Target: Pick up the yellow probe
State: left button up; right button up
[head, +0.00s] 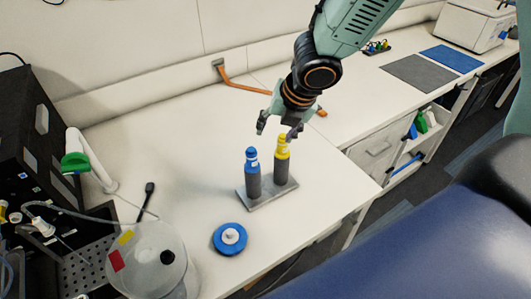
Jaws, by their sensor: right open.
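The yellow probe (282,153) has a yellow top and a dark grey lower body. It stands upright on a small grey stand (265,194) on the white bench. A similar probe with a blue top (252,161) stands to its left on the same stand. My right gripper (279,133) comes down from the top of the head view. Its fingers are apart, with one fingertip beside or just behind the yellow top. I cannot tell whether it touches the probe. Nothing is held in it. My left gripper is not in view.
A blue disc with a white knob (231,238) lies in front of the stand. A clear round container (156,262) and a black equipment box (38,150) are at left. An orange bent tool (240,84) lies behind. The bench (330,185) right of the stand is clear.

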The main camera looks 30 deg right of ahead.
aim_at(284, 153)
jog(key=n, duration=0.1)
jog(key=d+n+h, duration=0.1)
jog(key=n, duration=0.1)
jog(key=n+h, duration=0.1)
jog(key=shift+w+d+f+n+g, duration=0.1)
jog(key=shift+d+f+n+g, duration=0.1)
jog(key=shift+d+n+g, duration=0.1)
jog(key=b+x, duration=0.1)
jog(key=x, duration=0.1)
jog(key=b+x, duration=0.1)
jog(key=x, duration=0.2)
jog(key=b+x, duration=0.1)
jog(key=x, duration=0.1)
jog(key=shift+d+f, duration=0.2)
jog(key=shift+d, duration=0.1)
jog(key=shift+f, duration=0.15)
jog(key=shift+s+d, duration=0.45)
jog(key=shift+d, duration=0.1)
jog(key=shift+w+a, duration=0.5)
jog(key=c, duration=0.6)
jog(key=shift+s+d, duration=0.35)
jog(key=shift+s, duration=0.05)
grip_shut()
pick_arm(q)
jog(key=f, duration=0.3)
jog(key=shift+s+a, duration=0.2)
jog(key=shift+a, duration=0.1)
